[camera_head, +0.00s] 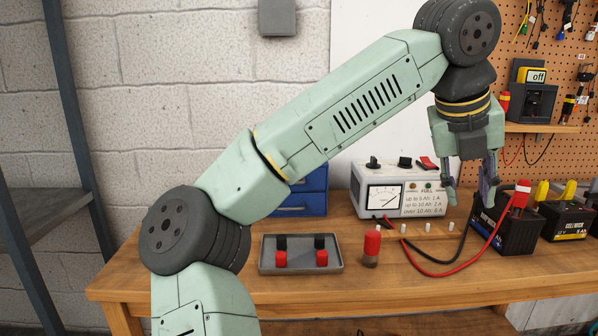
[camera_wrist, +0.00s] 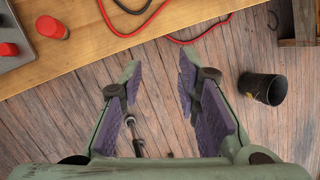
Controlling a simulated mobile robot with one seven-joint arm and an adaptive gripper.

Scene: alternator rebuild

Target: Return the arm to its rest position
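My arm is pale green with dark joints and spans the head view from lower left to upper right. My gripper (camera_head: 468,195) hangs at its end, pointing down, at the right of the head view. In that view it is in front of the charger and battery area. Its purple-padded fingers are apart. The wrist view shows my gripper (camera_wrist: 158,72) open with nothing between the fingers. Below it are the wooden floor (camera_wrist: 240,45) and the front edge of the workbench (camera_wrist: 90,70).
On the workbench (camera_head: 345,290) are a grey tray (camera_head: 300,268) with red and black parts, a red-capped piece (camera_head: 371,247), a charger (camera_head: 400,190) with red and black cables, and batteries (camera_head: 515,225). A dark bin (camera_wrist: 262,88) stands on the floor.

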